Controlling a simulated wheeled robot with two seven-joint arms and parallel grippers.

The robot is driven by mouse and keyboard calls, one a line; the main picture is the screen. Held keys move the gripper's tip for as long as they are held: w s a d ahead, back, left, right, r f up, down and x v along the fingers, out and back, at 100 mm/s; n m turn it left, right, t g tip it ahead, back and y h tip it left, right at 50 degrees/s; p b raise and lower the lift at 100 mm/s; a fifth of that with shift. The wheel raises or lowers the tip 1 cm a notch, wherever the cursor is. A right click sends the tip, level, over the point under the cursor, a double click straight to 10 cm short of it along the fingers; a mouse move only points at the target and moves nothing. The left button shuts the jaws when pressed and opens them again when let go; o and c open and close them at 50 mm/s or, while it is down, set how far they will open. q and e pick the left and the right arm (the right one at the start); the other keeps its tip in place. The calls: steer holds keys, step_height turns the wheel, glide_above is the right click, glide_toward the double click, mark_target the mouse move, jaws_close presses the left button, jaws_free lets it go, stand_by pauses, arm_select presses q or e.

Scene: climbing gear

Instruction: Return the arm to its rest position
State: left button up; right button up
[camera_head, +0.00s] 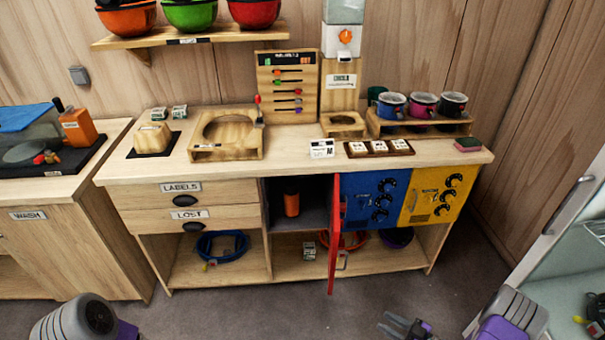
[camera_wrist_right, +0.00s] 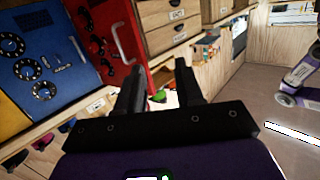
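My right gripper (camera_head: 405,326) is low at the bottom edge of the head view, in front of the workbench and above the floor. In the right wrist view its two dark fingers (camera_wrist_right: 159,85) stand apart with nothing between them, so it is open and empty. A grey and purple part of my left arm (camera_head: 75,318) shows at the bottom left of the head view. The left gripper itself is out of view.
The workbench (camera_head: 290,148) stands ahead. Its red door (camera_head: 334,240) is swung out towards me, beside blue (camera_head: 368,200) and yellow (camera_head: 432,195) panels with knobs. An open glass-fronted cabinet door (camera_head: 545,235) is at right. The grey floor (camera_head: 250,312) between my arms is clear.

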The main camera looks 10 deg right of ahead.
steer(key=w+a+f+m+g+h+p, duration=0.1)
steer(key=w+a+f+m+h, duration=0.1)
steer(key=w+a+m+h, duration=0.3)
steer(key=w+a+f+m+g+p, duration=0.1)
steer(key=w+a+f+g, duration=0.15)
steer(key=a, duration=0.35)
steer(key=s+a+m+g+h+p, duration=0.1)
steer(key=s+a+m+g, duration=0.2)
steer(key=s+a+g, duration=0.6)
steer(key=s+a, duration=0.6)
steer(key=s, duration=0.1)
steer(key=shift+s+r+m, duration=0.15)
steer(key=shift+r+m, duration=0.1)
steer(key=shift+m, duration=0.05)
steer(key=shift+a, duration=0.1)
